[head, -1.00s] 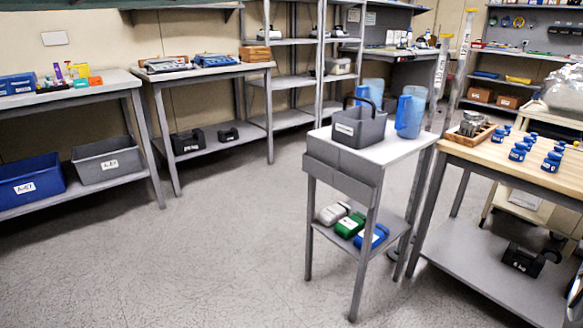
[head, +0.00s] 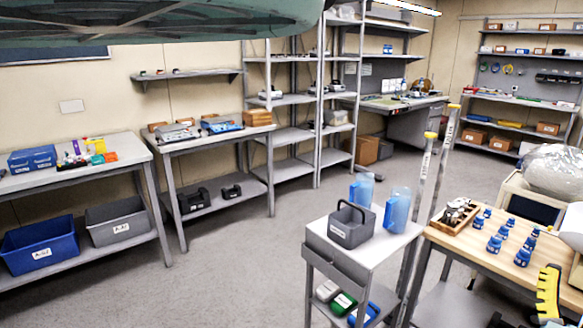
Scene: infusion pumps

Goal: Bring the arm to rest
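My gripper is not in view in the head picture, and no part that I can surely call my arm shows. I cannot tell whether it is open or shut, or whether it holds anything. A small grey-white cart (head: 385,248) stands at centre right. It carries a grey caddy with a handle (head: 351,226) and two blue translucent jugs (head: 397,211). White, green and blue devices lie on its lower shelf, partly cut off by the picture's bottom edge.
A wooden-top table (head: 486,246) at right holds several blue-capped bottles and a wooden tray (head: 456,215). Benches with bins (head: 40,243) line the left wall; metal shelves (head: 290,100) stand behind. The grey floor (head: 235,265) is clear. A large greenish shape (head: 160,20) covers the top left.

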